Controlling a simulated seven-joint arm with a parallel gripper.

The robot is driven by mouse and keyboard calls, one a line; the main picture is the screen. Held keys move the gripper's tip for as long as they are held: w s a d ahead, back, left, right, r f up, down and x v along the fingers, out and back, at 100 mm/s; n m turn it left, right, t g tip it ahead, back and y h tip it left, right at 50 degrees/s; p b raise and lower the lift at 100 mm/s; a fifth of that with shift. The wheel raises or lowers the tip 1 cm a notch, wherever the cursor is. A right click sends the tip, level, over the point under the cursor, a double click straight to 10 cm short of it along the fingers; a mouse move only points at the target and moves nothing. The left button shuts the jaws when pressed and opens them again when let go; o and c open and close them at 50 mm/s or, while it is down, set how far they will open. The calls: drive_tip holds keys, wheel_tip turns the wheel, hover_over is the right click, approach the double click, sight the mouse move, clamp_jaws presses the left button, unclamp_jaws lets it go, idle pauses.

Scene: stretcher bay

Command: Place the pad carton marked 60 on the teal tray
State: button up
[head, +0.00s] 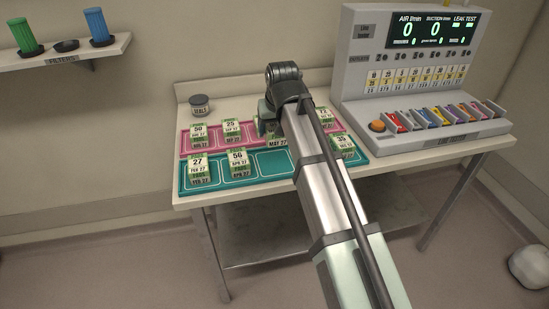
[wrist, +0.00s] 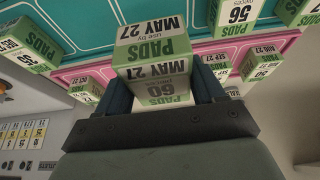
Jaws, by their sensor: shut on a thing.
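My gripper (wrist: 163,92) is shut on the pad carton marked 60 (wrist: 153,50), a white and green box labelled PADS, MAY 27. In the head view my arm hides most of this carton; a part reading MAY 27 (head: 277,142) shows left of the arm, near the border of the two trays. I cannot tell whether it touches anything below. The teal tray (head: 238,183) lies along the table's front, with cartons 27 (head: 199,165) and 56 (head: 238,160) at left and 35 (head: 343,146) at right. The compartment (head: 272,162) right of 56 is empty; my arm covers the area beyond it.
The pink tray (head: 183,144) lies behind, with cartons 50 (head: 200,134), 25 (head: 232,129) and 12 (head: 325,118). A test console (head: 405,75) with coloured slots fills the table's right side. A shelf (head: 60,55) hangs at left.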

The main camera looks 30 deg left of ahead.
drive_tip(key=shift+f, duration=4.7)
drive_tip(key=o, duration=1.2)
drive_tip(key=shift+f, duration=0.15)
drive_tip(key=v, duration=1.2)
drive_tip(key=shift+r, duration=0.2)
